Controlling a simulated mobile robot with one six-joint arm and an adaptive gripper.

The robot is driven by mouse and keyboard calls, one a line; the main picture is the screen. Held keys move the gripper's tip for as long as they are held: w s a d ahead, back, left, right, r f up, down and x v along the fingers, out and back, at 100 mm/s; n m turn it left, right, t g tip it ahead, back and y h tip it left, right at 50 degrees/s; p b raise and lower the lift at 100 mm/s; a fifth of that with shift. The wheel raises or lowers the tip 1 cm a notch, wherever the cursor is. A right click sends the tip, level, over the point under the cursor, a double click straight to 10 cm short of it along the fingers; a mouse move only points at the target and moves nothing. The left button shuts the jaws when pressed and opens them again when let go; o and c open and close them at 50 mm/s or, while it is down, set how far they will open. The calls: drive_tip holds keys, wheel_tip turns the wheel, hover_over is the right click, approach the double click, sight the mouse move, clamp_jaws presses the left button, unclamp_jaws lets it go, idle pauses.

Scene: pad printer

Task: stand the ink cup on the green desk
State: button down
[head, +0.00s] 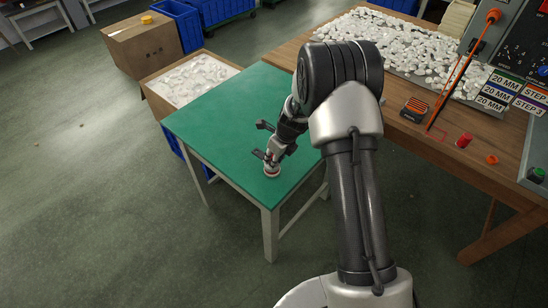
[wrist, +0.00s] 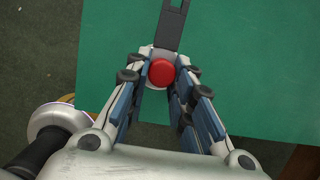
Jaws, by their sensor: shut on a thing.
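The ink cup (head: 271,172) is pale with a reddish rim low down in the head view. In the wrist view its round red top (wrist: 161,72) shows between the fingers. My gripper (head: 273,158) is shut on the cup, with a finger on either side of it; the fingers also show in the wrist view (wrist: 160,84). The cup is upright over the front part of the green desk (head: 215,125), at or very near its surface. I cannot tell whether its base touches. The fingers hide part of its sides.
The green desk is otherwise bare. An open carton of white pieces (head: 150,88) stands beyond its left edge. A wooden bench (head: 400,130) on the right holds a heap of white pieces (head: 375,40), a red piece (head: 463,140) and an orange one (head: 491,159).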

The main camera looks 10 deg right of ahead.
drive_tip(key=shift+s+f, duration=0.2)
drive_tip(key=shift+f, duration=0.15)
drive_tip(key=c, duration=1.4)
unclamp_jaws()
drive_tip(key=shift+f, duration=0.25)
drive_tip(key=shift+r, duration=0.2)
